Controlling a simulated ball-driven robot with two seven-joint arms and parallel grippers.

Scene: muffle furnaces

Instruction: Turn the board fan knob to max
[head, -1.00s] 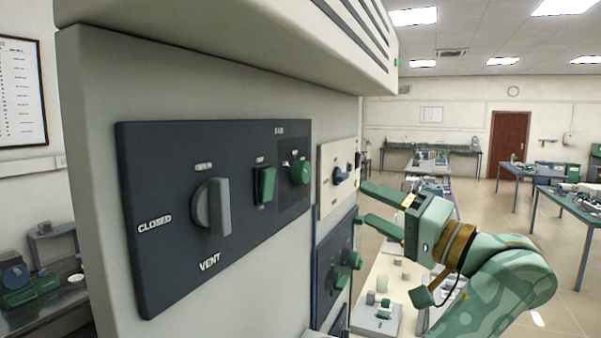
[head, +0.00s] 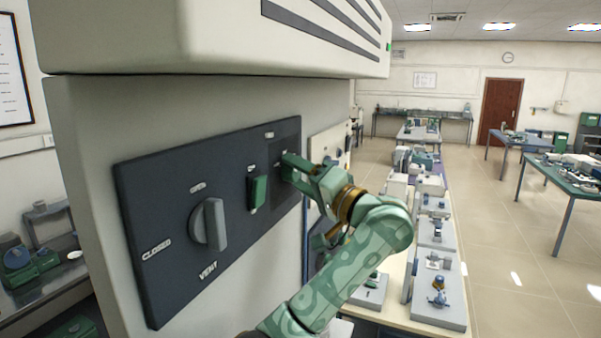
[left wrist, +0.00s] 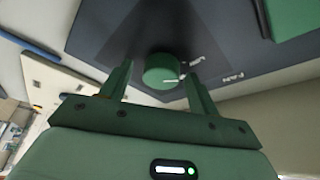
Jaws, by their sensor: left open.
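The fan knob (left wrist: 160,69) is a round green knob on a dark panel (left wrist: 110,25). In the left wrist view it sits between the two fingers of my left gripper (left wrist: 158,80), with visible gaps on both sides. A pale line shows on its lower right edge, near small unreadable lettering and the word FAN. In the head view my left gripper (head: 300,172) is at the dark board (head: 160,190), right of the green rocker switch (head: 258,192), and hides the fan knob. The fingers are open. My right gripper is not in view.
A grey vent knob (head: 210,225) stands out on the board's left, between OPEN and CLOSED labels. A cream panel (head: 322,145) is right of the board. The furnace's upper housing (head: 200,40) overhangs above. A bench (head: 440,290) with several devices extends right.

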